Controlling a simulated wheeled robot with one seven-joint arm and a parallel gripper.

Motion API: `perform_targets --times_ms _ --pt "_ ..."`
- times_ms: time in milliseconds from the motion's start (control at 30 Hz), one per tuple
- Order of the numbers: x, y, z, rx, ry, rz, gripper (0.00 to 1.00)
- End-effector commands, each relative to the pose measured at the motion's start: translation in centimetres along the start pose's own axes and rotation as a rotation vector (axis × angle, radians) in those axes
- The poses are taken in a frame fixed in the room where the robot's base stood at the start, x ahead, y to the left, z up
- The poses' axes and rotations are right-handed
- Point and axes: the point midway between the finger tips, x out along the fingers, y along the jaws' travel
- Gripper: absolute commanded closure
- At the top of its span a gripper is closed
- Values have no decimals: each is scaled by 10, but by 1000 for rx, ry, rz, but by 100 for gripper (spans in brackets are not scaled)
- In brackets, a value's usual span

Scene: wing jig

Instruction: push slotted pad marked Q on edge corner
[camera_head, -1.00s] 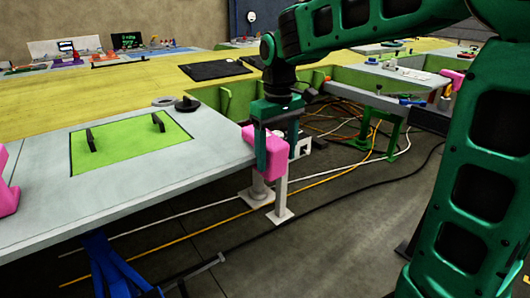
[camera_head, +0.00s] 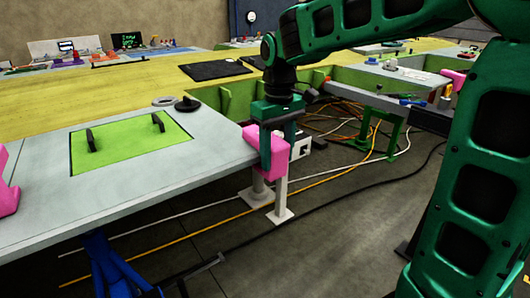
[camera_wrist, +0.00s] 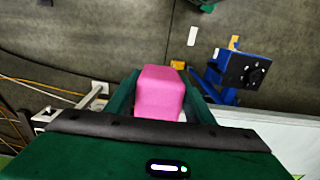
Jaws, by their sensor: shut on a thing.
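The pink pad (camera_head: 270,173) is at the near right corner of the grey wing panel (camera_head: 130,205) in the head view. My gripper (camera_head: 278,158) points down and is shut on it, one finger on each side. The wrist view shows the pink pad (camera_wrist: 158,92) between the two dark green fingers. The pad's left side meets or overlaps the panel corner; I cannot tell how far its slot sits over the edge. No Q mark is readable.
Another pink pad (camera_head: 8,185) stands at the panel's left edge, and one (camera_head: 450,79) is at the far right. A white post (camera_head: 281,200) stands below the corner. A blue stand (camera_head: 112,265) is under the panel. Cables cross the floor.

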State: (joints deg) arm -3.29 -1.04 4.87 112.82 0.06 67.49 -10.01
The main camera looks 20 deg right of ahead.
Motion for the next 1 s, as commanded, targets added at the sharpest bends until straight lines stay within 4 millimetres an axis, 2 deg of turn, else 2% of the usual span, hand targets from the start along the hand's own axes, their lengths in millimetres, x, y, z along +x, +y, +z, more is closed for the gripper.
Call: perform_targets --times_ms 1000 --pt "-2 0 44 0 1 0 78"
